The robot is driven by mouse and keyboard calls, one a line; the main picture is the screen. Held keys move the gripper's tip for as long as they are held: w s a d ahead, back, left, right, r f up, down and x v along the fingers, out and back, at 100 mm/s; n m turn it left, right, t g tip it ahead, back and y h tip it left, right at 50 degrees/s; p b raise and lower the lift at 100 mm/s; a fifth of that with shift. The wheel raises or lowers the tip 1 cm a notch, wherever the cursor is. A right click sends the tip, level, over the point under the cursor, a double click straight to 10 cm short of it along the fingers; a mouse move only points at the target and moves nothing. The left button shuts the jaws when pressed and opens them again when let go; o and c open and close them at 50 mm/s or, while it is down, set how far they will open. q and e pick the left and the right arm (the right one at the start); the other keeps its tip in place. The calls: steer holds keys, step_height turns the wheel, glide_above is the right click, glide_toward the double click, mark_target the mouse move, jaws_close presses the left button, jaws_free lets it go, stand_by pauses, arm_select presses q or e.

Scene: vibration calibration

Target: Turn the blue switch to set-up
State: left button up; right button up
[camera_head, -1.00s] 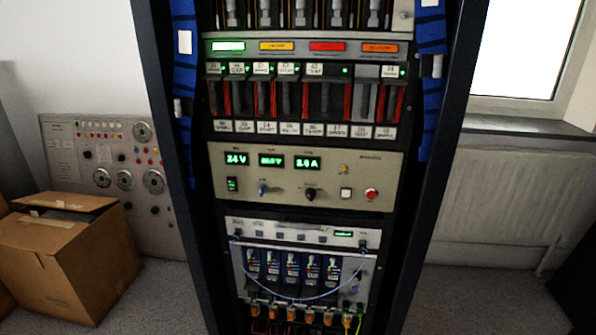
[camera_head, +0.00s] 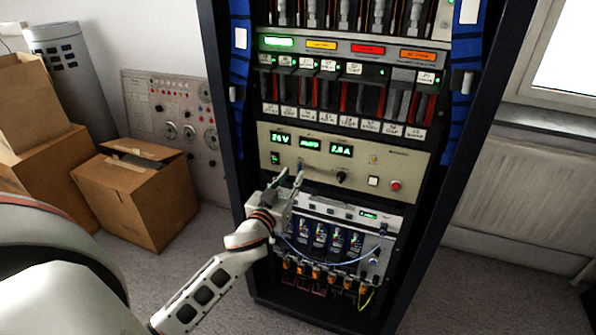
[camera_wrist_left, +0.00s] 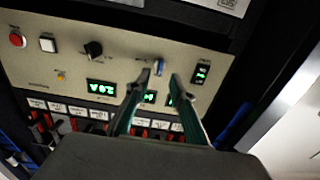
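The blue switch (camera_head: 300,164) is a small knob on the beige power panel (camera_head: 412,165), below the green displays. The wrist view shows the blue switch (camera_wrist_left: 159,67) upside down, in line with the gap between the fingertips. My left gripper (camera_head: 291,175) is in front of the panel, with its fingertips close to the switch. In the wrist view, my left gripper (camera_wrist_left: 159,77) is open, with an empty gap between its two fingers. I cannot tell whether a fingertip touches the switch. The switch's labels are too small to read. My right gripper is not in view.
A black knob (camera_head: 342,177), a white button (camera_head: 373,181) and a red button (camera_head: 395,185) sit to the right on the panel. A blue cable (camera_head: 325,259) hangs across the module row below. Cardboard boxes (camera_head: 140,200) stand left of the rack.

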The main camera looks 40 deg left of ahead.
mark_target(298, 169)
arm_select(q)
steer(key=x, duration=0.3)
steer(key=shift+w, duration=0.3)
jaws_close()
